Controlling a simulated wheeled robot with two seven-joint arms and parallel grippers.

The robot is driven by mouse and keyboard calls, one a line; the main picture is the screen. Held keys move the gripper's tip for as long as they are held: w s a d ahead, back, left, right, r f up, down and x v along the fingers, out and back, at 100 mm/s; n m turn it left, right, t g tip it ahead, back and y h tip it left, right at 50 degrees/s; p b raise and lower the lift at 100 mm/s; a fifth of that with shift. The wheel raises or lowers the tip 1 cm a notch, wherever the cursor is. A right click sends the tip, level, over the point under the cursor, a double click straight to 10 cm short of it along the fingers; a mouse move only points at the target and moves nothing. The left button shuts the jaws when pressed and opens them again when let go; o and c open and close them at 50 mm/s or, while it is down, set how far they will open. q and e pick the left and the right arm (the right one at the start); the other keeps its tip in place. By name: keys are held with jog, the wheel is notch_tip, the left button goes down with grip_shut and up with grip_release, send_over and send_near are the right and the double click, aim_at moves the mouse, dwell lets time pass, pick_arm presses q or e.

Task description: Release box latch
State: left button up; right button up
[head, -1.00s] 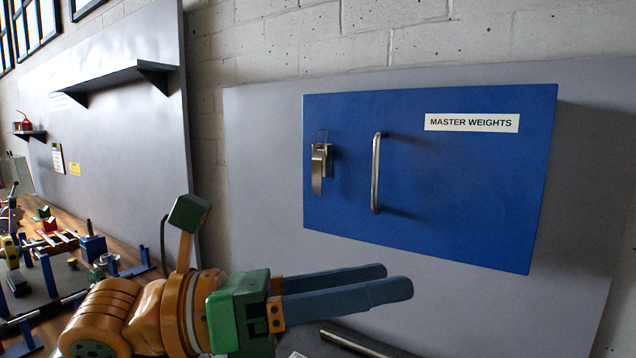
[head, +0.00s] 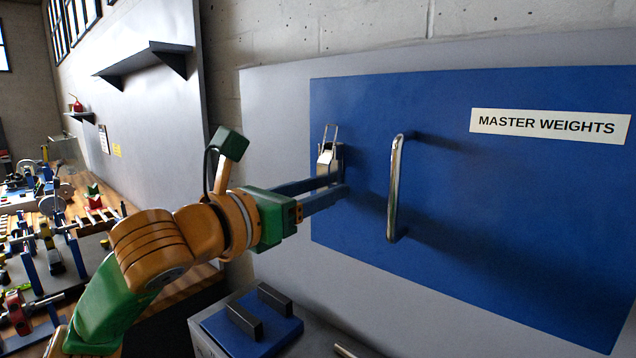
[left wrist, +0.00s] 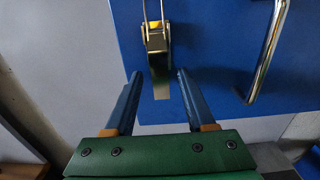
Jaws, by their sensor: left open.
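The blue box (head: 450,190) marked MASTER WEIGHTS is on the grey wall panel, its front closed. Its metal latch (head: 327,160) is near the left edge, with a wire loop above the lever. In the left wrist view the latch lever (left wrist: 158,66) hangs downward between the fingertips, with a small yellow part near its top. My left gripper (head: 340,186) is open, its two blue fingers at the latch's lower part. In the wrist view the fingers stand either side of the lever's lower end with gaps. Contact cannot be told. My right gripper is not in view.
A vertical metal handle (head: 396,188) stands out from the box right of the latch. Below is a blue block with two dark bars (head: 262,318).

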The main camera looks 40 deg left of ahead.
pick_arm(q)
jog(key=shift+s, duration=0.2)
grip_shut()
dwell(1.1)
